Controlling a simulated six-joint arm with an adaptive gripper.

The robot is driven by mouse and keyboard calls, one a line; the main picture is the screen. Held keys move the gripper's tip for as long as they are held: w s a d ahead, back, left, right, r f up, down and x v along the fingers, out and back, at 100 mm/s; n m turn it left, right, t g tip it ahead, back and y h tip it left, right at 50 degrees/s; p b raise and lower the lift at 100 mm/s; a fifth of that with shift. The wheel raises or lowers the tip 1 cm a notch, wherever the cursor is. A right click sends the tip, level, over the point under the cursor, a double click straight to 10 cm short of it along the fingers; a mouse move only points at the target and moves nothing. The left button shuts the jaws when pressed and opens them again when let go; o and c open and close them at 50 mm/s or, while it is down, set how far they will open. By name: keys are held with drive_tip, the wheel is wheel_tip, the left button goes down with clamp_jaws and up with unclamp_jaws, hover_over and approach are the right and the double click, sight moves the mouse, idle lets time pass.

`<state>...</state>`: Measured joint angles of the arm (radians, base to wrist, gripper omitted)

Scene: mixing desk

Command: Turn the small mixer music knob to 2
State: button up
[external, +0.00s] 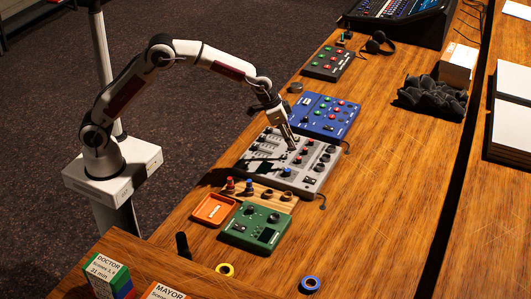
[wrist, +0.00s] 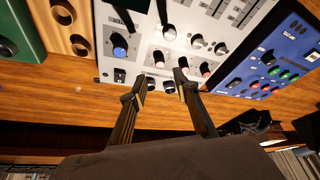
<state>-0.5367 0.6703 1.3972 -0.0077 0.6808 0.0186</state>
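The small mixer appears to be the grey-white panel (external: 262,172) in the middle of the desk; it also fills the upper middle of the wrist view (wrist: 140,22). It carries a blue knob (wrist: 119,45) and several dark knobs with pale tops, one of them (wrist: 158,58) just beyond my fingertips. Labels are too small to read, so I cannot tell which knob is music or where it points. My gripper (external: 291,146) is tilted down over the panel. In the wrist view my gripper (wrist: 164,80) has its two fingers apart, with nothing seen held between them.
A blue panel (external: 325,114) stands close behind the mixer, and a green box (external: 255,227) stands in front. The desk right of the mixer is clear.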

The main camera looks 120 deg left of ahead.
sight(299, 158)
drive_tip(key=shift+f, duration=0.15)
drive_tip(key=shift+x, duration=3.7)
clamp_jaws()
